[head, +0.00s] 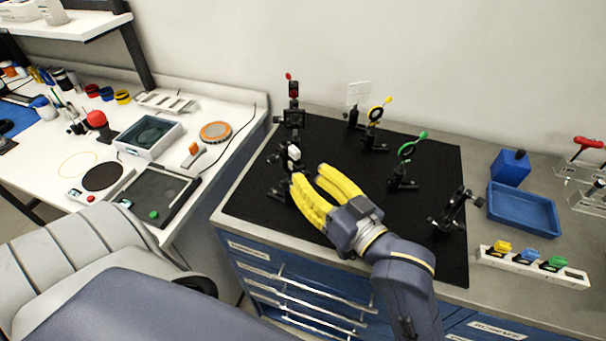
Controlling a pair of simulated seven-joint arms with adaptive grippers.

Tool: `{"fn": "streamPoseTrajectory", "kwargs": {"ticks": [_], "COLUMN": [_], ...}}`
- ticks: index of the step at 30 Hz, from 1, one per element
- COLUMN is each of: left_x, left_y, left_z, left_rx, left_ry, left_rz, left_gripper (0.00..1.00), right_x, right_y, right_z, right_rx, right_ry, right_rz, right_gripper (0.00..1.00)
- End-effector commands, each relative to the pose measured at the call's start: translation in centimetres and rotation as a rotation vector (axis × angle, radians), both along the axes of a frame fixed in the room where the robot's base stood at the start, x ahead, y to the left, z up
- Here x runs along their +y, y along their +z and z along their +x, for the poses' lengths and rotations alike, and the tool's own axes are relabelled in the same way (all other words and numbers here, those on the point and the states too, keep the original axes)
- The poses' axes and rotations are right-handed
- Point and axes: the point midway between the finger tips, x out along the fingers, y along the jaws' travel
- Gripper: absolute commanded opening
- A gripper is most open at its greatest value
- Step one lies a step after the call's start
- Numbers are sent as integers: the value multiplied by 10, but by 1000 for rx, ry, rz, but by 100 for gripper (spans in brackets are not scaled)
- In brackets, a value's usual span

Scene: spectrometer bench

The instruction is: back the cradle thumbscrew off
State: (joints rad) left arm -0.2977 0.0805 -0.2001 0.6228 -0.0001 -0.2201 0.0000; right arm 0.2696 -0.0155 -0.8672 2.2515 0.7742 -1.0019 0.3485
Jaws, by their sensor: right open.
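My right gripper (311,173) has thick yellow fingers. It reaches in from the lower right over the black breadboard (350,221). Its fingers are apart, with nothing seen between them. The fingertips point at a black post mount with a white part (293,154) at the board's left side. The near finger is very close to this mount and covers some of it; I cannot tell whether they touch. A cradle thumbscrew cannot be made out clearly at this size. My left gripper is not in view.
A black mount with a red top (293,90) stands behind. Yellow-ringed (376,112) and green-ringed (408,150) mounts stand right of it, and a black mount (455,210) near the right edge. A blue tray (523,231) and white holder (530,266) lie farther right.

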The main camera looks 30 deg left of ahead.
Motion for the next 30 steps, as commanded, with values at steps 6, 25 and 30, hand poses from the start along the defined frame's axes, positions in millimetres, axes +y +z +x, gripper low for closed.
{"fn": "streamPoseTrajectory", "kwargs": {"ticks": [6,25,30], "left_x": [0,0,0], "left_y": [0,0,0], "left_z": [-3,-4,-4], "left_rx": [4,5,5], "left_ry": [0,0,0], "left_rz": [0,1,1], "left_gripper": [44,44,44], "right_x": [10,12,12], "right_y": [0,0,0], "right_z": [6,7,7], "right_rx": [-1,-1,-1], "right_ry": [-5,-7,-7], "right_rz": [0,0,0], "right_gripper": [37,12,0]}}
